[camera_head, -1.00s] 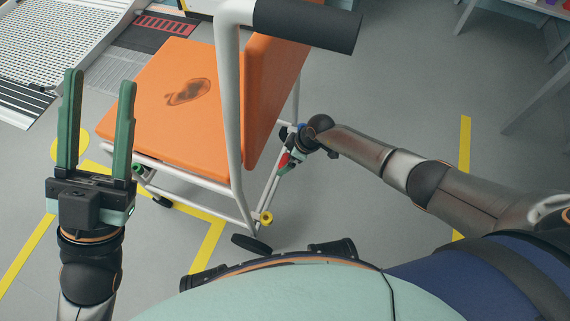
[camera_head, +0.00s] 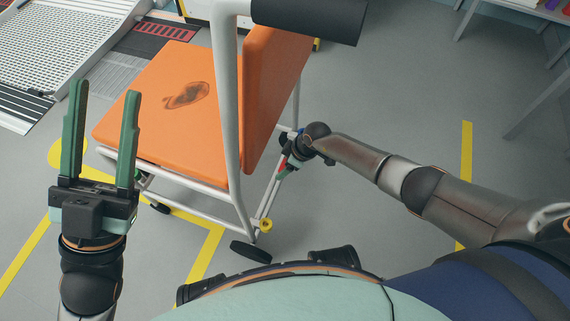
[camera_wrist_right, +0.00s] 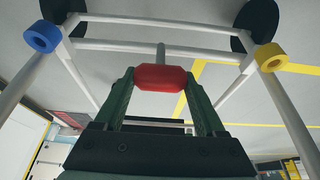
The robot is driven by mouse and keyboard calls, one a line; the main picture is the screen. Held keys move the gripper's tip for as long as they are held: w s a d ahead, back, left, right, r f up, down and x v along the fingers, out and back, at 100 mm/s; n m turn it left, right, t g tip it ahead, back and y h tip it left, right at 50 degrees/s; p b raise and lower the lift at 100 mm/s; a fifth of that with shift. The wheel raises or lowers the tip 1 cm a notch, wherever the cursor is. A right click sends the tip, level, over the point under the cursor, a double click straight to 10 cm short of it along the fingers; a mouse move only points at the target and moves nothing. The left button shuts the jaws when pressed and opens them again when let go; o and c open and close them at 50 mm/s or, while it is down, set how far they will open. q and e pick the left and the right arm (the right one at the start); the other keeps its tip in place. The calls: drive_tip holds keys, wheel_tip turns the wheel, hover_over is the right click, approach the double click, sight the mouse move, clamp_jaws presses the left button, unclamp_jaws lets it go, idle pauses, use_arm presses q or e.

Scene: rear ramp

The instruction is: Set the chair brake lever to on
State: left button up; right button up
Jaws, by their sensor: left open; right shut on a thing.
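The orange chair (camera_head: 150,110) with a white tube frame stands left of centre in the head view. The red grip of the brake lever (camera_wrist_right: 160,77) is between the green fingers of my right gripper (camera_wrist_right: 160,85) in the right wrist view. My right gripper is shut on this red grip, low on the chair's right side; in the head view the arm and wrist (camera_head: 290,163) largely hide it. The lever's grey stem rises above the grip toward a white crossbar. My left gripper (camera_head: 102,140) is open and empty, pointing up in front of the chair at left.
A yellow ring (camera_wrist_right: 271,57) and a blue ring (camera_wrist_right: 41,38) sit on the frame either side of the lever. A ramp (camera_head: 60,50) lies at the upper left. Table legs (camera_head: 535,100) stand at right. Grey floor between is clear.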

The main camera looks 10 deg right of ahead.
clamp_jaws()
idle(0.3)
